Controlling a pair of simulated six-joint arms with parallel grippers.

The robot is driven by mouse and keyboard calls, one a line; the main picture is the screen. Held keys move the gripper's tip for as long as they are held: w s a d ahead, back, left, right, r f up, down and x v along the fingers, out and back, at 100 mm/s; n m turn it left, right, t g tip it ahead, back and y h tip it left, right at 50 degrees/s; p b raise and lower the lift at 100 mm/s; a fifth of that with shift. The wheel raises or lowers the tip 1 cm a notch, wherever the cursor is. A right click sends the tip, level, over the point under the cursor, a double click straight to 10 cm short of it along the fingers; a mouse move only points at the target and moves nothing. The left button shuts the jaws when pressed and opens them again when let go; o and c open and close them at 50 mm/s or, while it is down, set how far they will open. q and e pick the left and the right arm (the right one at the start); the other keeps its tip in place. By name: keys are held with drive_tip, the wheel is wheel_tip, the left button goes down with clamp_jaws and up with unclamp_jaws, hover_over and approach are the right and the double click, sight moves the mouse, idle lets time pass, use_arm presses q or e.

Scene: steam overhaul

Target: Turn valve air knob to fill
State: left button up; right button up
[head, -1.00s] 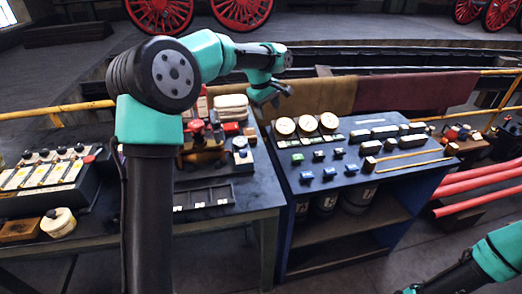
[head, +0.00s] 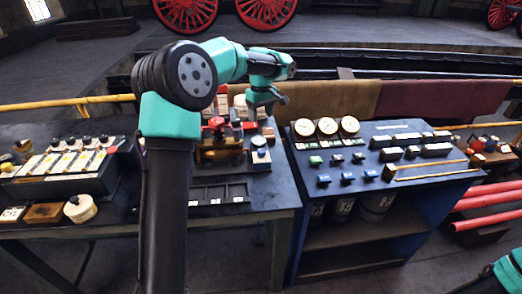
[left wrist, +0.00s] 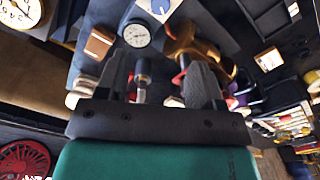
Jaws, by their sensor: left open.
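The knob's setting is too small to read. My left gripper (head: 272,101) is above and behind the box in the head view. Its fingers (left wrist: 158,80) are open, apart from the knob, with nothing gripped. My right gripper is out of view; only part of that arm shows.
A brass fitting with a red handwheel (head: 216,123) stands left of the knob box. A dark divided tray (head: 220,193) lies in front. Round gauges (head: 326,126) and several blocks are on the right bench. A row of switches (head: 68,162) is at left.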

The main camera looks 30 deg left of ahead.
sight(261, 150)
use_arm(q)
wheel_tip(261, 150, down, 16)
drive_tip(key=shift+f, duration=0.15)
idle(0.4)
drive_tip(key=shift+c, duration=0.2)
drive_tip(key=c, duration=0.9)
